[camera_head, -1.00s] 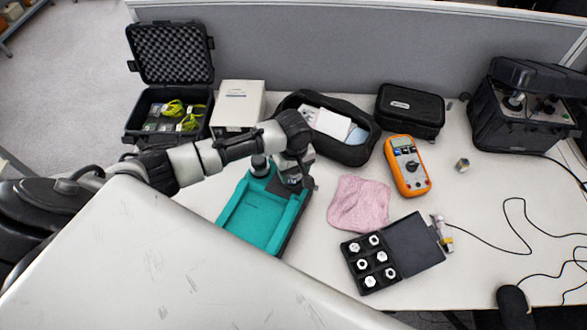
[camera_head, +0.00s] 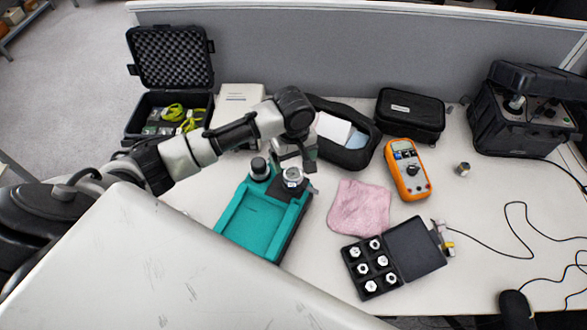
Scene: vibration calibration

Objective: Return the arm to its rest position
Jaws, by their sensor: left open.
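My left arm reaches in from the left. Its gripper (camera_head: 308,172) is open and hangs over the back right part of the teal tray (camera_head: 248,222). A silver cylindrical piece (camera_head: 292,177) sits at the tray's back right, just below and beside the fingers; I cannot tell whether they touch it. A dark cylinder with a black top (camera_head: 259,168) stands at the tray's back left. My right gripper is not in view.
Right of the tray lie a pink cloth (camera_head: 360,208), an orange multimeter (camera_head: 407,170) and an open black box of hex fittings (camera_head: 368,267). Behind stand a black pouch (camera_head: 350,150), a black case (camera_head: 410,115) and a white box (camera_head: 238,103). A black instrument case (camera_head: 515,125) stands far right.

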